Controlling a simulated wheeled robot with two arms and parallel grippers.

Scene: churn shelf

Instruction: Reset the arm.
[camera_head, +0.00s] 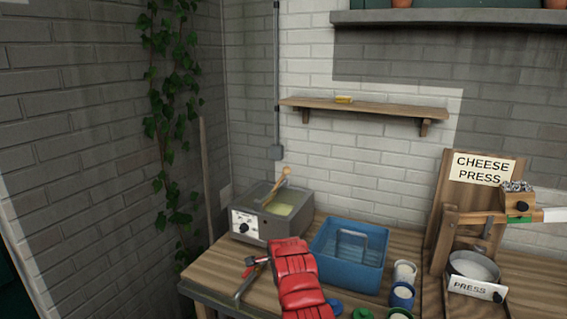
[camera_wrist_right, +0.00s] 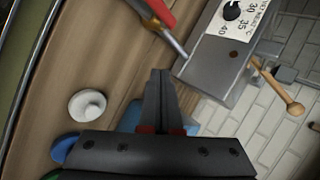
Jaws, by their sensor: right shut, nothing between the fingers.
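My right arm (camera_head: 297,282), in red padding, reaches up from the bottom of the head view over the wooden bench. My right gripper (camera_wrist_right: 160,72) is shut and empty in the wrist view, its two dark fingers together. In that view a red-handled tool (camera_wrist_right: 153,14) with a metal shaft shows ahead of the fingertips, apart from them. The head view does not show the fingertips clearly. My left gripper is not in view.
A grey heater (camera_head: 268,215) with a dial and a wooden spoon (camera_head: 279,184) stands at the back left. A blue tub (camera_head: 350,255), cups (camera_head: 402,293) and a cheese press (camera_head: 470,230) stand to the right. A white lid (camera_wrist_right: 87,105) lies on the bench. A wall shelf (camera_head: 370,108) hangs above.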

